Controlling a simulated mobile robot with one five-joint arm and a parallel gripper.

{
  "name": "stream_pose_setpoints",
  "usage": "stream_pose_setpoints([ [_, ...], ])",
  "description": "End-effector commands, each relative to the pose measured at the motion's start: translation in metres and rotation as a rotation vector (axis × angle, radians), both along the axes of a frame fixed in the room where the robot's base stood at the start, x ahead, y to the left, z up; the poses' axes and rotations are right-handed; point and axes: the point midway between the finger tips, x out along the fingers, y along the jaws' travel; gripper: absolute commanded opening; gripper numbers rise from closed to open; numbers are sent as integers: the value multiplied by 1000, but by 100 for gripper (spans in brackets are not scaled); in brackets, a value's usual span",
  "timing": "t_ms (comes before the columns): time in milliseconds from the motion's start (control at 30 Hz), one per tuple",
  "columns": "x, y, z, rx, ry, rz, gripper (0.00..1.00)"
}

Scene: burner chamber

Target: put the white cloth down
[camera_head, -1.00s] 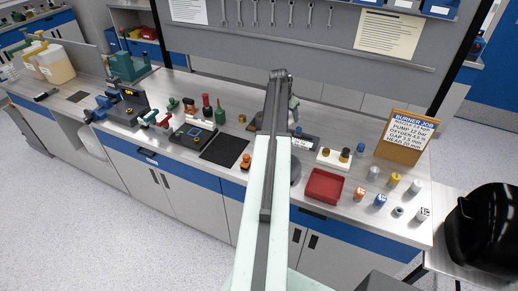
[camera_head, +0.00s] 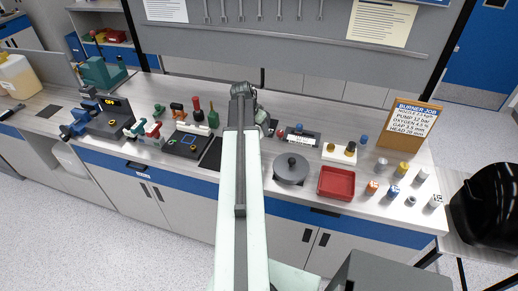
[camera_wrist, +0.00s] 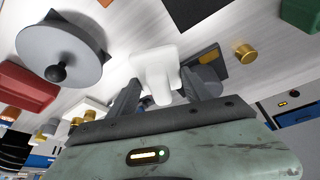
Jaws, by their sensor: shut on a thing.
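The white cloth (camera_wrist: 156,72) shows in the wrist view as a small, smooth white piece draped between my fingers, over the pale bench top. My gripper (camera_wrist: 162,86) is shut on it, with one dark finger on each side. Whether the cloth's lower part touches the bench is unclear. In the head view my arm reaches forward over the bench (camera_head: 292,195), and it hides the cloth and my fingertips.
A grey round lidded disc (camera_head: 291,168) and a red tray (camera_head: 336,183) stand right of my arm. Several small cylinders and a job sign (camera_head: 408,124) are further right. A dark plate (camera_head: 211,154) and fixtures (camera_head: 108,117) lie left.

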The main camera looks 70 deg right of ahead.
Motion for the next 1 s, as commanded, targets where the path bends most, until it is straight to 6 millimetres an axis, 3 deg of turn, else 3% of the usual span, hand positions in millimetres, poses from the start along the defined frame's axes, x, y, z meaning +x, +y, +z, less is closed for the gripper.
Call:
stream_pose_setpoints([
  [33, -2, -1, -17, 0, 0, -3, 25],
  [233, -9, -4, -58, 0, 0, -13, 25],
  [433, -12, -5, -60, 0, 0, -17, 25],
  [667, -13, -6, -97, 0, 0, -18, 25],
  [1000, -13, -6, -96, 0, 0, -20, 25],
])
